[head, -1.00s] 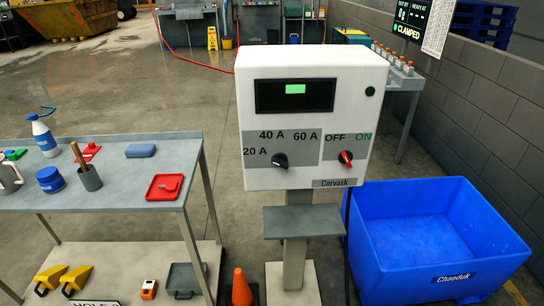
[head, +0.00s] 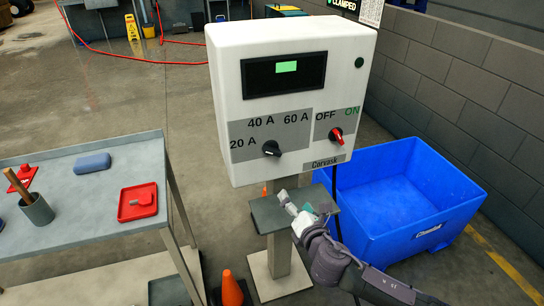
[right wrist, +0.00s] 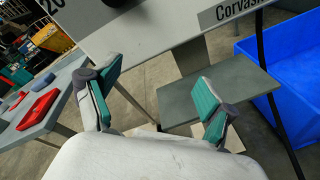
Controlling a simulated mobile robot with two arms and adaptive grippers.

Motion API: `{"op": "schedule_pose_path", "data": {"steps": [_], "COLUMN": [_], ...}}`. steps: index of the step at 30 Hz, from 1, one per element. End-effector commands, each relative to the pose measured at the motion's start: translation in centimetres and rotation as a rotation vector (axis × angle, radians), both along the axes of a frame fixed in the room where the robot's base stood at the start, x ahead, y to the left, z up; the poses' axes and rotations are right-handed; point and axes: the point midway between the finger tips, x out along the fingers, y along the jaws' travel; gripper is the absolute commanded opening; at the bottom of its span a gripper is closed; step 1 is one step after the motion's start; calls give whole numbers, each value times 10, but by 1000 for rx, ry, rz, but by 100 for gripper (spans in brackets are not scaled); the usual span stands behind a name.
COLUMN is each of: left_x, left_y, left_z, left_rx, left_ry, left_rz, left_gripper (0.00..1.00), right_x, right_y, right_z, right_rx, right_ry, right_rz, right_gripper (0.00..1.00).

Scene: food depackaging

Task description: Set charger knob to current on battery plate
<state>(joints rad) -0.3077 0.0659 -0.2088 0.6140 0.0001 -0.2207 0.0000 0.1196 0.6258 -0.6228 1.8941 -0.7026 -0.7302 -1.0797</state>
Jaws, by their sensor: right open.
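The white charger box (head: 225,75) stands on a post in the head view, its small screen (head: 287,67) lit green. Its black knob (head: 271,148) sits below the 20 A, 40 A and 60 A marks; its exact setting is too small to tell. The knob's lower edge shows at the top of the right wrist view (right wrist: 118,3). My right gripper (head: 294,208) is open and empty, below the box by the grey shelf on the post. Its two teal-padded fingers (right wrist: 158,88) are spread in the right wrist view. No battery plate is legible. My left gripper is out of view.
A red OFF/ON knob (head: 336,135) is right of the black one. The grey shelf (head: 262,218) juts out below the box. A blue bin (head: 465,212) stands right, a grey table (head: 90,210) left, an orange cone (head: 232,290) in front.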

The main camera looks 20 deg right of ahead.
Motion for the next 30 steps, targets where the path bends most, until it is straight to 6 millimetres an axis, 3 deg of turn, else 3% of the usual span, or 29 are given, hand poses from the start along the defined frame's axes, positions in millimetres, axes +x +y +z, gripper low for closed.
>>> {"op": "schedule_pose_path", "data": {"steps": [1,3,7,11,24,30], "left_x": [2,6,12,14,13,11], "left_y": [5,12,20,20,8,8], "left_z": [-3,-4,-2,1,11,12], "left_rx": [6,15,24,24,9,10], "left_ry": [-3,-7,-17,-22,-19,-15], "left_rz": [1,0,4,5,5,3], "left_gripper": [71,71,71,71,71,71], "right_x": [-2,-7,-9,5,95,118], "right_y": [8,16,22,23,26,27], "right_z": [29,56,80,83,82,81], "right_rx": [-70,-144,-205,-211,-206,-205], "right_ry": [-64,-124,-175,-180,-178,-177], "right_rz": [31,55,68,69,69,69], "right_gripper": [83,83,83,83,83,83]}}
